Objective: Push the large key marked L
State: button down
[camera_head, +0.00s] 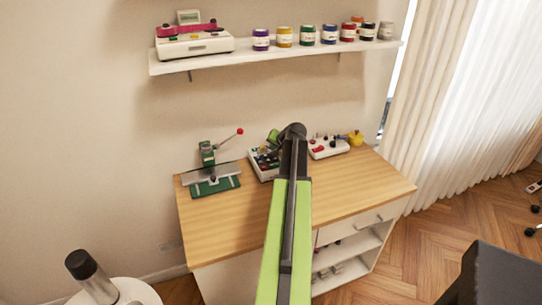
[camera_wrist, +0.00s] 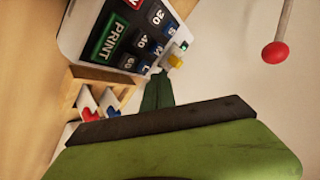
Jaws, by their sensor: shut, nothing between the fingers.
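A white label device with dark keys (camera_wrist: 107,20) fills the upper middle of the wrist view. It carries a green PRINT key (camera_wrist: 108,38), number keys 30, 40 and 60, and a column of letter keys. The key marked L (camera_wrist: 146,70) is at the lower end of that column, beside the 60 key. My gripper (camera_wrist: 158,78) is shut and empty, its tip close to the device's edge near the L key. I cannot tell whether it touches. In the head view the device (camera_head: 262,166) stands on the desk, partly hidden by my arm.
A small yellow knob (camera_wrist: 176,61) sits by the gripper tip. A wooden tray (camera_wrist: 70,92) with red and blue pieces lies beside the device. A green press with a red-balled lever (camera_head: 207,153) stands left on the desk (camera_head: 235,225). Another white device (camera_head: 328,150) stands right.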

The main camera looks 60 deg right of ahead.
jog(key=shift+f, duration=0.15)
jog(key=shift+f+b, duration=0.25)
jog(key=shift+b, duration=0.15)
jog(key=shift+f+b, duration=0.45)
dwell(0.3)
jog(key=shift+r, duration=0.1)
jog(key=shift+r+p, duration=0.8)
jog(key=shift+p, duration=0.1)
notch_tip(320, 180, up, 5)
jog(key=p, duration=0.5)
dwell(0.4)
